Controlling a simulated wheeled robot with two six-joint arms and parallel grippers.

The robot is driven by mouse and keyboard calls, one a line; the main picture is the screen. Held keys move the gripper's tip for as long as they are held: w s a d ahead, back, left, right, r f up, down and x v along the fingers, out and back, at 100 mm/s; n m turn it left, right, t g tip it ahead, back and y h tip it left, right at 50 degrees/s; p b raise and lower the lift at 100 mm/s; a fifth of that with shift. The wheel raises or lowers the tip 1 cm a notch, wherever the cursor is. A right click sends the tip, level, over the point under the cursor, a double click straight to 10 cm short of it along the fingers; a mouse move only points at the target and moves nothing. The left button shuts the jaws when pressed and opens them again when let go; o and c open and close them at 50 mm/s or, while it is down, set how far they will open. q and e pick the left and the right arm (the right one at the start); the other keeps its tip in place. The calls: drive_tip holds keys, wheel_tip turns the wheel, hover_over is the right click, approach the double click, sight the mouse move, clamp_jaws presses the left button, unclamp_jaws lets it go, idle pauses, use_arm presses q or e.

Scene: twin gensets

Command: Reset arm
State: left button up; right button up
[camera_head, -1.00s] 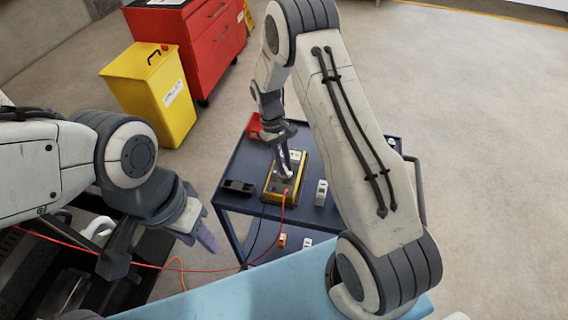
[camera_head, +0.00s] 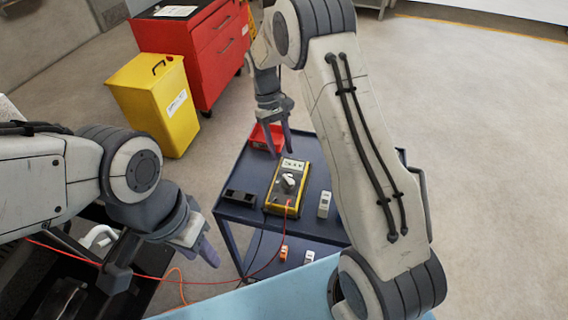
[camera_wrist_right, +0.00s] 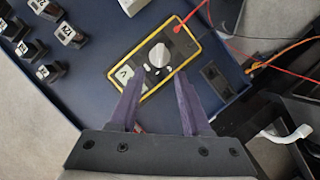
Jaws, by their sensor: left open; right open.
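My right gripper (camera_head: 279,145) is open and empty. It hangs above the far part of the blue cart, close to the red tray (camera_head: 266,137). In the right wrist view its two purple fingers (camera_wrist_right: 160,88) stand apart, with the yellow-edged meter (camera_wrist_right: 157,55) beyond them. The meter (camera_head: 287,188) lies on the cart top with a pale dial and a red lead plugged into it. My left gripper (camera_head: 205,250) is open at the lower left, beside the dark genset parts. What lies between its fingers is hard to see.
The blue cart (camera_head: 235,212) also bears a black block (camera_head: 239,198) and a white module (camera_head: 324,204). A yellow bin (camera_head: 155,105) and a red cabinet (camera_head: 205,50) stand at the back left. Red and orange cables run at the lower left. The floor at right is clear.

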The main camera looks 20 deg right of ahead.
drive_tip(key=shift+v, duration=0.8)
drive_tip(key=s+a+r+n+t, duration=0.3)
drive_tip(key=s+a+r, duration=0.6)
drive_tip(key=s+a, duration=0.35)
drive_tip(key=s+n+t+y, duration=0.1)
drive_tip(key=s+n, duration=0.1)
drive_tip(key=s, duration=1.3)
drive_tip(key=shift+s+a+r+y, duration=0.3)
drive_tip(key=shift+s+a+y, duration=0.1)
drive_tip(key=shift+a, duration=0.1)
